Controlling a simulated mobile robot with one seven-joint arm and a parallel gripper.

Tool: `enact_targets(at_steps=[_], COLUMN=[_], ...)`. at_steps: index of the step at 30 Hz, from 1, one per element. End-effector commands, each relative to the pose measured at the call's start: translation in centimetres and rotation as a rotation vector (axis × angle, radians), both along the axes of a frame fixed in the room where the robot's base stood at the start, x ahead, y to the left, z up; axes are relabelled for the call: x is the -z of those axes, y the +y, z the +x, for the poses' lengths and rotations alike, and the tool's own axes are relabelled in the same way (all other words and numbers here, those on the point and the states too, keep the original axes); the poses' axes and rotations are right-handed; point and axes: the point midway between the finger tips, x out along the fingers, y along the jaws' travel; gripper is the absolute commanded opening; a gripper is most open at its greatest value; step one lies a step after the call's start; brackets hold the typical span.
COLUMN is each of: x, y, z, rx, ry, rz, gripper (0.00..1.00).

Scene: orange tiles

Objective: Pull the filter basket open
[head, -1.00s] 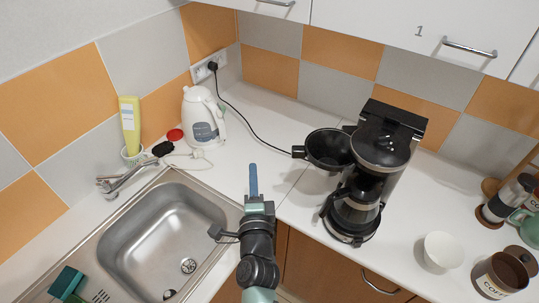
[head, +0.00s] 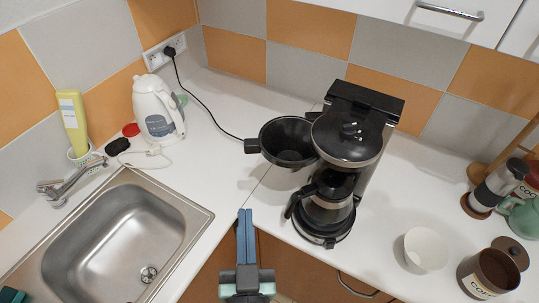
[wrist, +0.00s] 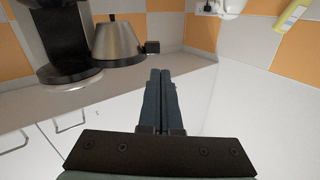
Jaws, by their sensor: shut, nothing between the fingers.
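The black filter basket (head: 288,141) is swung out to the left of the coffee maker (head: 350,135), with its handle (head: 252,146) pointing left. Its open top shows in the head view. In the wrist view the basket (wrist: 118,40) is a grey cone with a dark handle (wrist: 152,47) on its right. A glass carafe (head: 325,205) stands on the machine's base. My gripper (head: 245,214) is shut and empty, in front of the counter's front edge, below and left of the basket and apart from it.
A steel sink (head: 115,240) with a tap (head: 65,185) is at the left. A white bowl (head: 425,250) and coffee canister (head: 488,275) are at the right.

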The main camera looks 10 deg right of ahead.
Motion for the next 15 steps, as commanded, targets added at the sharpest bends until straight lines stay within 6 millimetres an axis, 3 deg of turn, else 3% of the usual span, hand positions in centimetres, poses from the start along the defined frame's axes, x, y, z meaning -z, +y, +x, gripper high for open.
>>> enact_targets(at_steps=[3, 7, 15], x=[-0.3, -0.7, -1.0], y=[-0.2, -0.2, -0.5], z=[-0.9, -0.6, 3.2], rx=[0.015, 0.018, 0.017], ry=[0.003, 0.002, 0.000], rz=[-0.080, -0.101, -0.098], gripper=[0.00, 0.00, 0.00])
